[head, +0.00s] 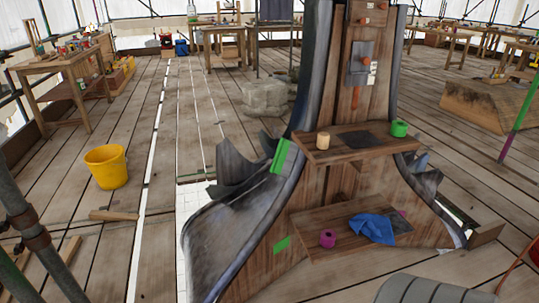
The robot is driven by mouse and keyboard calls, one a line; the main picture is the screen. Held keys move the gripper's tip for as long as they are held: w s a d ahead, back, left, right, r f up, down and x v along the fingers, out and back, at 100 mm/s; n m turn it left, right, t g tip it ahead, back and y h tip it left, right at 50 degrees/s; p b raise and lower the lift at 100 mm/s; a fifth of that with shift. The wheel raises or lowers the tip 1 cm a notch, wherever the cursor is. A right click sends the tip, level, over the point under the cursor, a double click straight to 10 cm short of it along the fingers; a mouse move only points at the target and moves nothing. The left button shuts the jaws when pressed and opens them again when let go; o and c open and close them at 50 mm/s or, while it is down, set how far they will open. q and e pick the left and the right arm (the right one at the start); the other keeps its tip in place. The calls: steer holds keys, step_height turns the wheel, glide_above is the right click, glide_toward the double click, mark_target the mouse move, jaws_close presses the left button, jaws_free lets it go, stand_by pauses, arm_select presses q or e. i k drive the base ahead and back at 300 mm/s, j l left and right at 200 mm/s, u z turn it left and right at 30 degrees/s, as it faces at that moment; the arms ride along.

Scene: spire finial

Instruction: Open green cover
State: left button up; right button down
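A wooden spire structure with curved dark metal cladding (315,75) stands in the middle of the head view. A green strip (280,156) sits upright on its left edge, beside the upper shelf. A smaller flat green patch (282,244) lies on the wood lower down, left of the lower shelf. I cannot tell which of these is the green cover, or whether either is open. Neither of my grippers shows in the head view.
The upper shelf (330,154) holds a tan cylinder (323,140) and a green ring (399,128). The lower shelf (325,248) holds a magenta roll (327,239) and blue cloth (371,228). A yellow bucket (106,166) stands left on mostly open plank floor.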

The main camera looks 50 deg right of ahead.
mark_target(287, 153)
steer(key=i+l, duration=0.2)
steer(key=l, duration=0.15)
steer(key=i+l, duration=0.25)
steer(key=l, duration=0.15)
steer(key=i+l, duration=0.2)
steer(key=l, duration=0.15)
